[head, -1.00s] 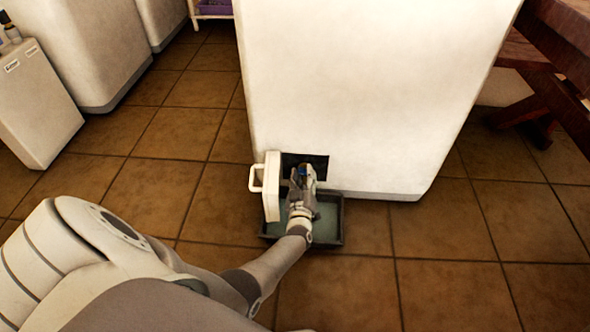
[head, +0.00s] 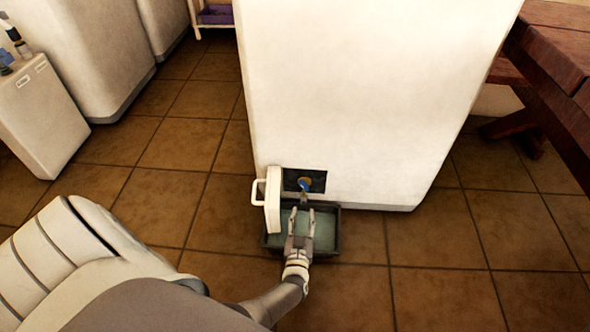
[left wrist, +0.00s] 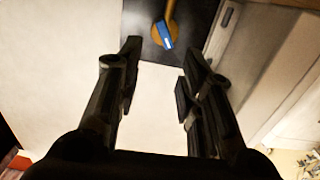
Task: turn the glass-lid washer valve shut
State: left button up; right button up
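The washer (head: 350,90) is a large white box with a small dark recess (head: 291,181) low on its front. The recess's white door (head: 272,200) stands open to the left. Inside is the valve, brass with a blue handle (head: 304,185); it also shows in the left wrist view (left wrist: 167,35), the blue handle slanting. My left gripper (head: 301,211) is open and empty, in front of and below the valve, over the tray, its fingers pointing at the recess. In the left wrist view the fingers (left wrist: 157,65) are apart, with the valve beyond them. My right gripper is not in view.
A dark tray (head: 329,249) holding greenish water sits on the floor under the recess. The open door is close to my left gripper's left side. Another white machine (head: 85,50) and a white box (head: 40,120) stand at left, a wooden table (head: 555,60) at right. Tiled floor is clear between.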

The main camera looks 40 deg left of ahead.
pick_arm(q)
jog(key=s+d+r+m+g+h+p, duration=0.2)
jog(key=s+d+m+g+h+p, duration=0.1)
jog(key=s+p, duration=0.5)
jog(key=s+d+r+m+g+h+p, duration=0.2)
jog(key=s+d+h+p, duration=0.3)
jog(key=p, duration=0.9)
jog(key=s+d+r+m, duration=0.1)
jog(key=s, duration=0.2)
jog(key=shift+r+g+h, duration=0.15)
jog(key=shift+g+h, duration=0.15)
jog(key=shift+g, duration=0.1)
jog(key=shift+a, duration=0.1)
